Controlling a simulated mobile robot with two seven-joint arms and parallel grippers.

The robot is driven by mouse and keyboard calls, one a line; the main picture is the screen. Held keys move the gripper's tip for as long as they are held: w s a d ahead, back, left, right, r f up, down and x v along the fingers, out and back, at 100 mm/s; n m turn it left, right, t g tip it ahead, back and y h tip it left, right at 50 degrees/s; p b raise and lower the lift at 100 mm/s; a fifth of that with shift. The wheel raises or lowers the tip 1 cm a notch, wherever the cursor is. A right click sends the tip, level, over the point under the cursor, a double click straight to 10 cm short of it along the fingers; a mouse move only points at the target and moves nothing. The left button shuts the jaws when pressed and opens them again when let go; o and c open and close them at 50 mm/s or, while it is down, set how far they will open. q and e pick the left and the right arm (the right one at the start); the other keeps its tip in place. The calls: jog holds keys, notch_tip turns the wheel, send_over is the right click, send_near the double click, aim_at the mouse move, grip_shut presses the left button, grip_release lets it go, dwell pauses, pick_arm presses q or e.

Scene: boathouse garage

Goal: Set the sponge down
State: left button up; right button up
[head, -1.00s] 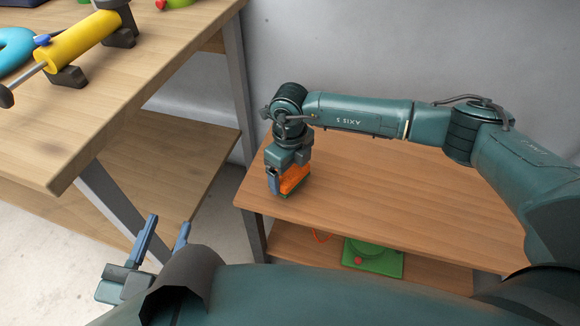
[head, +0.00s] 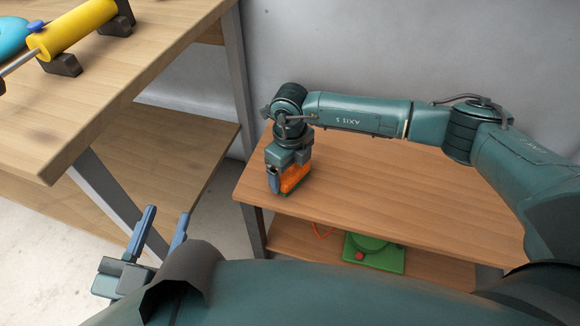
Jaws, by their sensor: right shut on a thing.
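The sponge (head: 293,178) is orange with a green underside. It is at the left end of the brown wooden table (head: 400,195). My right gripper (head: 281,184) points down and is shut on the sponge. The sponge is at or just above the tabletop; I cannot tell whether it touches. Part of it is hidden by the gripper fingers. My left gripper (head: 159,236) is open and empty at the lower left, over the floor and apart from both tables.
A higher wooden workbench (head: 110,85) with a lower shelf stands at the left. A green object (head: 373,253) with a red knob sits on the brown table's lower shelf. The tabletop right of the sponge is clear.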

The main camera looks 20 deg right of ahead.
pick_arm(q)
jog(key=shift+w+r, duration=0.1)
jog(key=shift+r, duration=0.15)
jog(key=shift+f, duration=0.4)
pick_arm(e)
jog(key=shift+f, duration=0.3)
jog(key=o, duration=0.8)
jog(key=shift+c, duration=0.2)
notch_tip(320, 180, up, 5)
jog(key=shift+r+p, duration=0.15)
jog(key=shift+p, duration=0.65)
pick_arm(q)
jog(key=shift+a+r+g+y+p, duration=0.15)
jog(key=shift+a+g+y+p, duration=0.35)
jog(key=shift+y+p, duration=0.35)
pick_arm(e)
notch_tip(320, 180, up, 8)
grip_shut()
